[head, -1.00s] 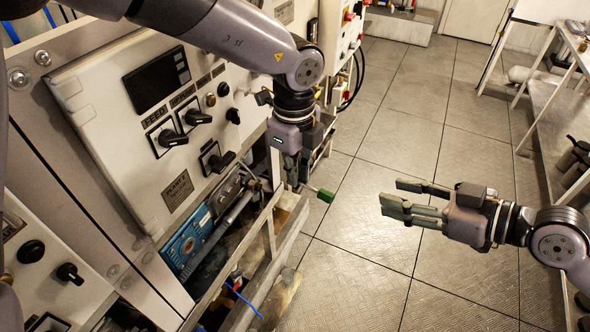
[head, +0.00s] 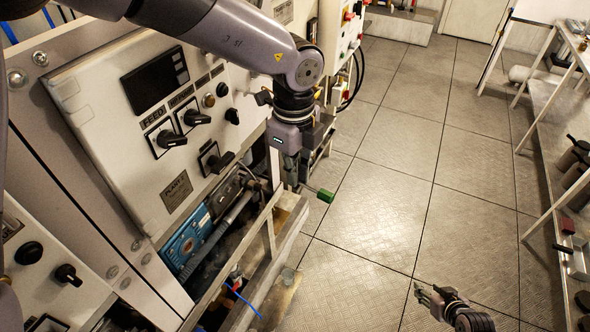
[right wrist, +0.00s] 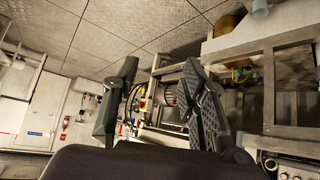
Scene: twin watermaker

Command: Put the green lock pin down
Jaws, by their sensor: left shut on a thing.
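The green lock pin (head: 325,195) is in the head view, its green end sticking out to the right of my left gripper (head: 297,178). My left gripper points down beside the machine's panel, shut on the pin; the fingers hide the rest of the pin. My right gripper (head: 426,294) is low in the head view, over the floor and well apart from the pin. In the right wrist view its two fingers (right wrist: 163,105) stand wide apart with nothing between them.
The white control panel (head: 165,130) with black knobs stands left of my left gripper. Below it are a blue part (head: 187,240) and an open metal frame (head: 268,235). A bench (head: 545,110) runs along the right. The tiled floor (head: 375,215) between is clear.

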